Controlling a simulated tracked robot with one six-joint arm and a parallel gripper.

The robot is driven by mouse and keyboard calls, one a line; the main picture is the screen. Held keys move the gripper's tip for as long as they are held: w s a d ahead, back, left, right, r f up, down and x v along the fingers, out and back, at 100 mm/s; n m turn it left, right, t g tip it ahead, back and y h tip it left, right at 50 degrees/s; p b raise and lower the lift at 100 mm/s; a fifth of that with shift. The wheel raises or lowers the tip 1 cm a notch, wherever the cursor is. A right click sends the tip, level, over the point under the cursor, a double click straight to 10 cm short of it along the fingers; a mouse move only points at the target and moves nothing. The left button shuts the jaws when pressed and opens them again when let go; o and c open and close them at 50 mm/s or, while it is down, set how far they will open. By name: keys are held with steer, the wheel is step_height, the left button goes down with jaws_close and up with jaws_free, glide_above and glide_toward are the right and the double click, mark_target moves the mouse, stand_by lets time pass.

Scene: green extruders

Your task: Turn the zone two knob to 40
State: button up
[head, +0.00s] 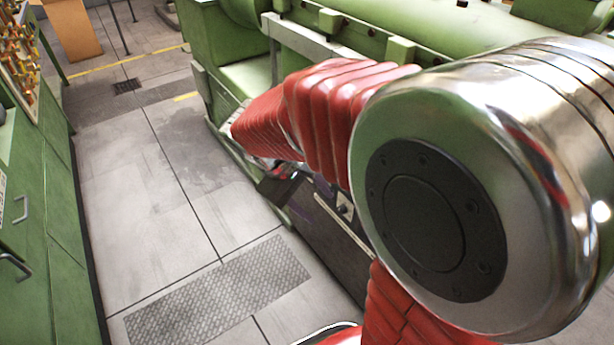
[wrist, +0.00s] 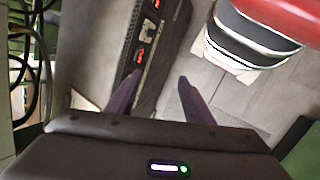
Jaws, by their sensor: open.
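A dark control panel (wrist: 152,50) runs up the upper middle of the wrist view. It carries small red lit displays (wrist: 140,54) and dark knob-like parts (wrist: 148,29) between them. The digits and labels are too small to read, so I cannot tell which knob is zone two or where it points. My gripper (wrist: 159,77) is open and empty. Its left finger overlaps the panel's lower part in the picture; its right finger shows over the floor. I see no contact with a knob. In the head view the dark panel side (head: 325,235) shows below my red-sleeved arm, which hides much of it.
The green extruder (head: 235,75) stands behind my arm. Green cabinets (head: 40,235) line the left side. The tiled floor (head: 150,185) between them is clear, with a metal tread plate (head: 220,295). Dark cables (wrist: 30,60) hang at the left of the wrist view.

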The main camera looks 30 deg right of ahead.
steer(key=w+d+f+n+g+h, duration=0.2)
steer(key=w+d+f+n+h, duration=0.15)
steer(key=w+f, duration=0.3)
steer(key=n+t+h, duration=0.6)
steer(key=n+h, duration=0.3)
steer(key=n, duration=0.2)
glide_toward(340, 212)
steer(key=s+a, duration=0.1)
steer(key=a, duration=0.4)
steer(key=shift+a+r+y, duration=0.1)
steer(key=shift+a+y, duration=0.15)
steer(key=w+d, duration=0.1)
steer(key=d, duration=0.8)
steer(key=w+d, duration=0.1)
steer(key=d, duration=0.3)
steer(key=shift+w+d, duration=0.3)
steer(key=shift+c, duration=0.2)
